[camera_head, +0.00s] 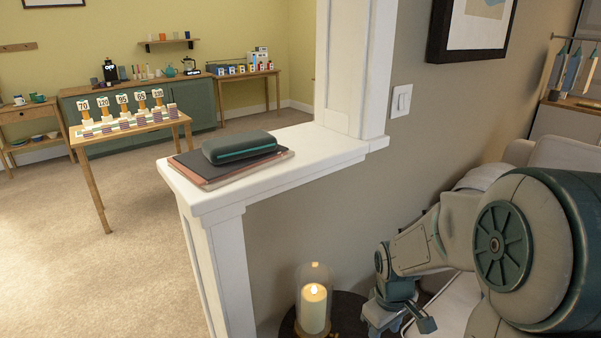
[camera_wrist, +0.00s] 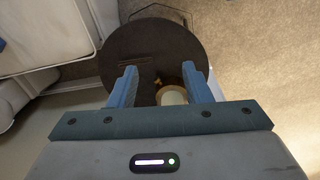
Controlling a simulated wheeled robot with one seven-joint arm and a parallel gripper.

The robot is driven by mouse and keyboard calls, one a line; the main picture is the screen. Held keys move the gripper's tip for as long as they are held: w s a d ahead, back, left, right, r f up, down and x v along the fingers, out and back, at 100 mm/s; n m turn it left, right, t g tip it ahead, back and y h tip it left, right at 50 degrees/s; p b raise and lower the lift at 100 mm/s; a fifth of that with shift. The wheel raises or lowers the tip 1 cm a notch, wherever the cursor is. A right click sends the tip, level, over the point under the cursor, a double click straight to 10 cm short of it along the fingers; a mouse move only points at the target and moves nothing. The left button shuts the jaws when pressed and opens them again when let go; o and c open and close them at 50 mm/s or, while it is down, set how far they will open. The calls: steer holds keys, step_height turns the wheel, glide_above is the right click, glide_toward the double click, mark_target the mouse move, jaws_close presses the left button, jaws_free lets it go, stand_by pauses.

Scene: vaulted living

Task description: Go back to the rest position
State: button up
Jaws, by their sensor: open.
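My gripper (camera_wrist: 163,88) is open in the wrist view, with its two blue fingers apart. It points down at a dark round table (camera_wrist: 137,50). A candle (camera_wrist: 172,95) shows between the fingers near the right one, and I see no contact with it. In the head view my arm comes in from the right. The gripper (camera_head: 400,322) hangs low there, just right of the lit candle (camera_head: 313,310) in its glass cover. The fingertips are partly cut off by the lower edge of the head view.
A white half-wall ledge (camera_head: 235,195) carries a dark case (camera_head: 238,147) on flat folders, left of my arm. A pale sofa or chair (camera_head: 565,152) stands behind my arm. A wooden table (camera_head: 130,133) with numbered cards is far left. Carpet is open at the left.

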steer(key=s+a+r+m+p, duration=0.1)
steer(key=s+r+m+p, duration=0.1)
steer(key=r, duration=0.4)
steer(key=s+a+r+m+t+p, duration=0.1)
steer(key=s+a+r+m+p, duration=0.1)
steer(key=s+r, duration=0.2)
steer(key=s+a+r+m+t+p, duration=0.1)
steer(key=s+a+r+m+p, duration=0.1)
steer(key=r, duration=0.7)
steer(key=shift+s+r+p, duration=0.3)
steer(key=shift+s+p, duration=0.15)
steer(key=shift+s, duration=0.6)
